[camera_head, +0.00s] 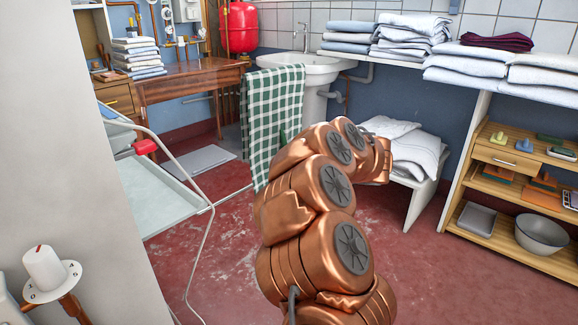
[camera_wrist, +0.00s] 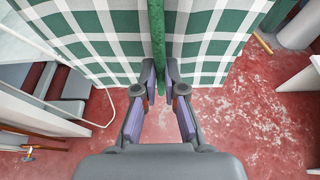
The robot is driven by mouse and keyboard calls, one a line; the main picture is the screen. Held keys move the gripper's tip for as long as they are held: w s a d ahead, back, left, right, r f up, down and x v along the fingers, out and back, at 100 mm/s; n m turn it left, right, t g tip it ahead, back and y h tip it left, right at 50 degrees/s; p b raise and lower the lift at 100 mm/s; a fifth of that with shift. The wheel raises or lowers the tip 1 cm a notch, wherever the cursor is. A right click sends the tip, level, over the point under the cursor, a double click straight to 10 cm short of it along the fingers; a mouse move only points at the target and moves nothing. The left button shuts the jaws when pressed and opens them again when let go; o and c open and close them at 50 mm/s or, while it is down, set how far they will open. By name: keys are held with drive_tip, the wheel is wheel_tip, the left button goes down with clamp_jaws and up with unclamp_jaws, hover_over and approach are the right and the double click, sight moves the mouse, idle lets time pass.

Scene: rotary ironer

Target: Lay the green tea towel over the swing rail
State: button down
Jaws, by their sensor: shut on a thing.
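The green and white checked tea towel (camera_head: 272,105) hangs upright in front of the sink in the head view. In the wrist view it fills the upper part, and a narrow green fold (camera_wrist: 157,35) of it runs to my fingertips. My gripper (camera_wrist: 160,78) is shut on this fold, with cloth spreading to both sides. In the head view my copper arm hides the gripper. A thin pale rail (camera_head: 232,194) runs low behind the arm, near the towel's lower left corner; I cannot tell whether it is the swing rail or whether it touches the towel.
A machine with a pale tray (camera_head: 160,198), red knob (camera_head: 145,147) and curved wire stands at left. The sink (camera_head: 300,72) and wooden table (camera_head: 187,84) are behind. Folded linen lies on a shelf at right, above a wooden rack (camera_head: 505,205). Red floor is open between.

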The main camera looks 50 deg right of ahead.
drive_tip(key=shift+s+b, duration=0.15)
drive_tip(key=shift+b, duration=0.15)
drive_tip(key=shift+w, duration=4.95)
wheel_tip(320, 180, down, 38)
drive_tip(key=b, duration=1)
drive_tip(key=shift+d+b, duration=0.15)
drive_tip(key=shift+b, duration=0.15)
drive_tip(key=shift+f, duration=0.3)
